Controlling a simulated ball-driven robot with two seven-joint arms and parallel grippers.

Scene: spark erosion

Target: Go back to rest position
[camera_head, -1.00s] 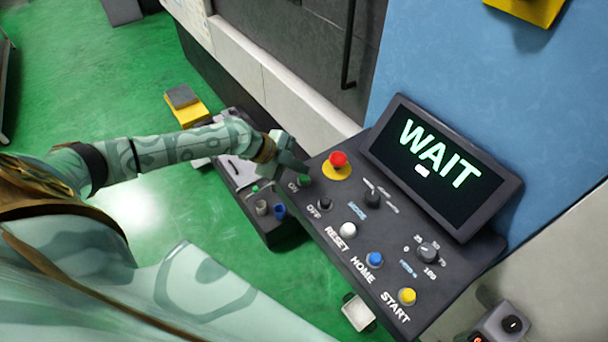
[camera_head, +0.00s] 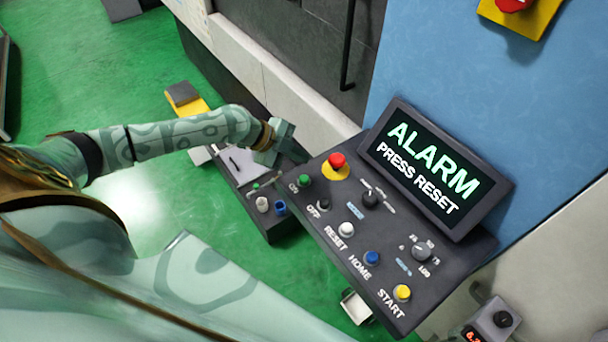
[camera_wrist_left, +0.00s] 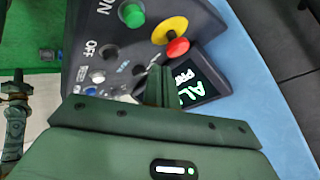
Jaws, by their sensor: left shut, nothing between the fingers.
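My left gripper (camera_head: 292,154) is at the upper left edge of the dark control panel (camera_head: 350,262), above and beyond the green ON button (camera_head: 303,181). It is shut and empty, apart from the buttons. In the left wrist view, its closed fingers (camera_wrist_left: 158,85) point toward the panel, with the green button (camera_wrist_left: 131,15) and the red emergency stop (camera_wrist_left: 177,46) beyond. The screen (camera_head: 427,168) reads "ALARM PRESS RESET". The white RESET (camera_head: 346,229), blue HOME (camera_head: 372,258) and yellow START (camera_head: 401,292) buttons run along the panel. My right gripper is not in view.
A low dark tray (camera_head: 272,222) with small cups stands left of the panel. A yellow block with a grey top (camera_head: 186,98) lies farther back. The blue wall (camera_head: 460,70) rises behind the screen. Green floor (camera_head: 110,90) is open at left.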

